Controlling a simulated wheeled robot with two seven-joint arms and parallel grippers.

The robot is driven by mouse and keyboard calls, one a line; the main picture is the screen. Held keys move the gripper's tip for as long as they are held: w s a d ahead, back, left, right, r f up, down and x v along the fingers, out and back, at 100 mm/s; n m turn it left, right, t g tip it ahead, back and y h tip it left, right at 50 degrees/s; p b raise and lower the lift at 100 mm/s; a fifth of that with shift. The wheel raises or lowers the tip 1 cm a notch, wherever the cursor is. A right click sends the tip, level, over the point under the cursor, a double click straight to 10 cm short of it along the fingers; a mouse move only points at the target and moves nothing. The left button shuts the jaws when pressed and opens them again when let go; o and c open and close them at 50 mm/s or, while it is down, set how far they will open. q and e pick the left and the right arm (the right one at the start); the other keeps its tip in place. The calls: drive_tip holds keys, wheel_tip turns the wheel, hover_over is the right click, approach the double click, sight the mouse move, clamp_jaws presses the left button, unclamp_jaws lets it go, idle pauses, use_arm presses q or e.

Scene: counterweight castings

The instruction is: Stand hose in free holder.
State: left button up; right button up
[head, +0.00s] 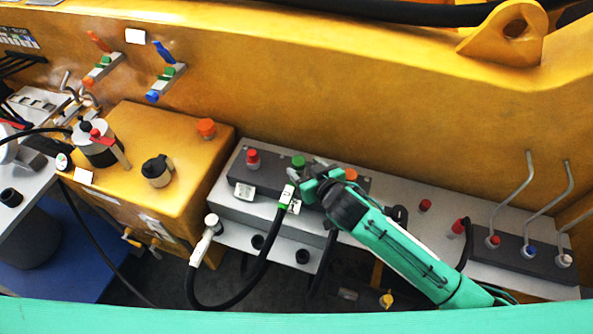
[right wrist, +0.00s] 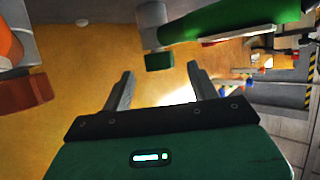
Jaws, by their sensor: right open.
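A black hose (head: 228,300) loops below the grey manifold. One end has a white elbow fitting (head: 206,239) at the left end of the grey ledge. The other end, with a white and green collar (head: 287,196), rises in front of the manifold, just left of my right gripper. Two dark, round, cup-like holders (head: 257,242) (head: 302,256) on the ledge look empty. My right gripper (head: 312,178) is open above the manifold by the green cap. Its spread fingers show in the right wrist view (right wrist: 160,82) with nothing clearly between them. My left gripper is out of view.
Red (head: 252,158), green (head: 298,162) and orange (head: 351,175) caps stand on the manifold. Bent levers (head: 513,193) rise at the right. A yellow tank (head: 190,140) stands at the left with a dark pot (head: 157,171) on top. A yellow wall (head: 330,100) closes the back.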

drive_tip(key=shift+x, duration=0.8)
drive_tip(key=shift+w, duration=0.15)
drive_tip(key=shift+f, duration=0.1)
drive_tip(key=shift+c, duration=0.7)
clamp_jaws()
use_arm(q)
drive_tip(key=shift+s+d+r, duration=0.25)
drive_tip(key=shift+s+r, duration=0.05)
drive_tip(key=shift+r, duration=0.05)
use_arm(e)
drive_tip(key=shift+r, duration=0.2)
